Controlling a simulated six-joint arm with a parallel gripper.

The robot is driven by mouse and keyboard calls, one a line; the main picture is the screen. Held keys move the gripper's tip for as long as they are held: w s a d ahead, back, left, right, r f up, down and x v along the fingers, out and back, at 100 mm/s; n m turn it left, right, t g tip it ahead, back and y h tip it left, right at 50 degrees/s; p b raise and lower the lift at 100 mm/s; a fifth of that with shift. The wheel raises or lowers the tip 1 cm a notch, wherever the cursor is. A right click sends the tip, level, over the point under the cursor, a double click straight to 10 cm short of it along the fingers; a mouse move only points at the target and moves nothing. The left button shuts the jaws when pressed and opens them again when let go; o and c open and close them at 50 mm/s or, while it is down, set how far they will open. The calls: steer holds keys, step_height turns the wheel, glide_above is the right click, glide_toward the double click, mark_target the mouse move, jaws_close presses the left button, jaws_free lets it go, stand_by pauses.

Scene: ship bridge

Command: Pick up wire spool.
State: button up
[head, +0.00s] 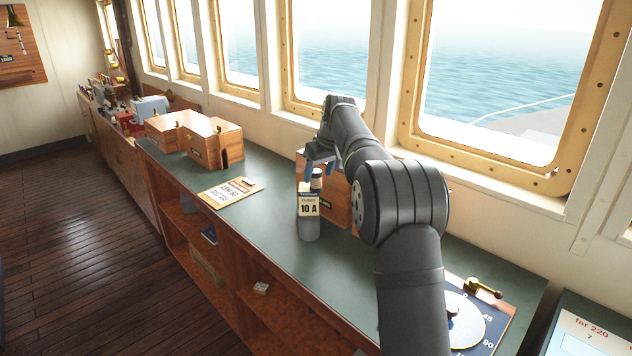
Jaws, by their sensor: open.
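I cannot pick out a wire spool for certain in the head view. My gripper (319,172) is above the green counter top, pointing down, with its two bluish fingers apart. Just below the fingers is a small cylinder (317,181) with a pale top and a brown body; whether it is the spool is too small to tell. In front of it stands a grey cylinder (309,231) with a label (308,205) reading "FUSES 10 A". I cannot tell whether the fingers touch anything. My arm hides part of the counter on the right.
A wooden box (337,197) stands right behind the gripper. More wooden boxes (196,139) and a clipboard (230,192) lie farther left on the counter (262,215). A dial panel (468,320) is at lower right. Windows line the back.

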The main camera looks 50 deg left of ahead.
mark_target(317, 172)
steer(key=x, duration=0.3)
steer(key=shift+s+a+f, duration=0.1)
steer(key=shift+s, duration=0.05)
steer(key=c, duration=1.1)
steer(key=shift+c, duration=0.2)
step_height(317, 172, up, 5)
steer(key=shift+f, duration=0.2)
steer(key=w+d+r, duration=0.4)
steer(key=d+r, duration=0.2)
steer(key=d, duration=0.4)
steer(key=s+a+f, duration=0.1)
steer(key=a+f, duration=0.1)
steer(key=a, duration=0.1)
steer(key=s+a+f, duration=0.1)
steer(key=a+f, duration=0.1)
steer(key=a, duration=0.1)
steer(key=s+a+f, duration=0.2)
steer(key=a, duration=0.1)
steer(key=shift+a+f, duration=0.1)
steer(key=shift+a, duration=0.25)
steer(key=shift+a+f, duration=0.1)
steer(key=shift+f, duration=1.95)
